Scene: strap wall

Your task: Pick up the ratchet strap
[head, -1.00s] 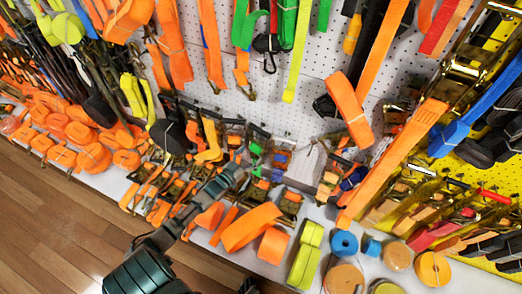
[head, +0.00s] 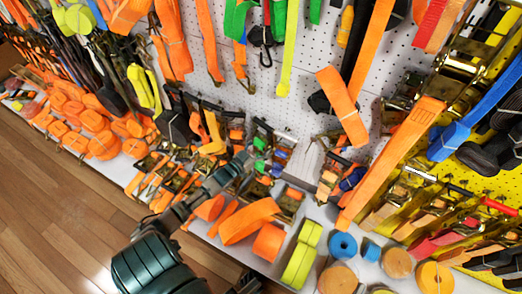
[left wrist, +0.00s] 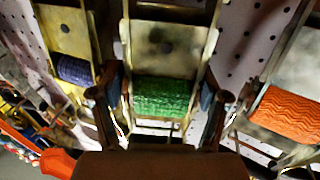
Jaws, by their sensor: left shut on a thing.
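A ratchet strap with a green webbing roll (left wrist: 162,97) and a brass-coloured metal frame hangs on the pegboard, centred in the left wrist view. In the head view its green part (head: 260,165) shows small beside the gripper. My left gripper (head: 243,160) reaches up to it from the lower left. In the left wrist view the two dark fingers of the gripper (left wrist: 163,105) are on either side of the strap's frame, shut on it. The fingertips' exact contact is partly hidden by shadow. My right gripper cannot be made out.
A purple ratchet strap (left wrist: 76,70) and an orange one (left wrist: 278,112) hang close on either side. Orange rolls (head: 250,220) lie on the white shelf below. A long orange strap (head: 395,160) hangs to the right. The wooden floor (head: 50,210) at left is clear.

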